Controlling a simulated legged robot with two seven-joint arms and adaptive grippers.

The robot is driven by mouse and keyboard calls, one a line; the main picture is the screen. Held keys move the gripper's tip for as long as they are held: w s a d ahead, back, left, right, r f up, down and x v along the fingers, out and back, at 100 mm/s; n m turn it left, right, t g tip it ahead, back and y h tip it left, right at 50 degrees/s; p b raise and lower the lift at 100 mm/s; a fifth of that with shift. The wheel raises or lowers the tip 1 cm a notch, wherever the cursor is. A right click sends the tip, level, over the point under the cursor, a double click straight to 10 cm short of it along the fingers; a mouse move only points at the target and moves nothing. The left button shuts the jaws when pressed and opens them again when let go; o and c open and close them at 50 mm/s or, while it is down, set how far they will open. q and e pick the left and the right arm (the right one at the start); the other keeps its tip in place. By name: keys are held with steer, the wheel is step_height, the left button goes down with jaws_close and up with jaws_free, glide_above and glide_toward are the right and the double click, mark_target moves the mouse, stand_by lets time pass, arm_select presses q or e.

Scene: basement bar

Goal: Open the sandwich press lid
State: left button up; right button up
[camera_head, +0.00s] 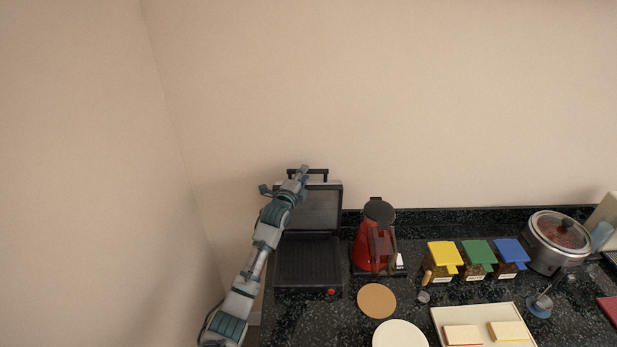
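The sandwich press (308,262) stands on the dark counter at the left, with its ribbed lower plate bare. Its lid (322,208) is raised, standing close to upright near the back wall. The lid's dark handle (318,172) is at its top edge. My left gripper (298,177) is at the upper left of the lid, overlapping the left part of the handle in the head view. Whether it touches the lid or handle, and how its fingers are set, is not clear. My arm hides the press's left side. My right gripper is not in view.
A round brown board (376,300) and white plate (400,335) lie in front. Yellow, green (479,252) and blue lidded containers, a tray (445,316) and a pot (556,240) are farther right.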

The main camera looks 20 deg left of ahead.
arm_select(q)
steer(key=shift+s, duration=0.15)
steer(key=shift+d, duration=0.25)
steer(key=s+d, duration=0.1)
steer(key=s, duration=1.1)
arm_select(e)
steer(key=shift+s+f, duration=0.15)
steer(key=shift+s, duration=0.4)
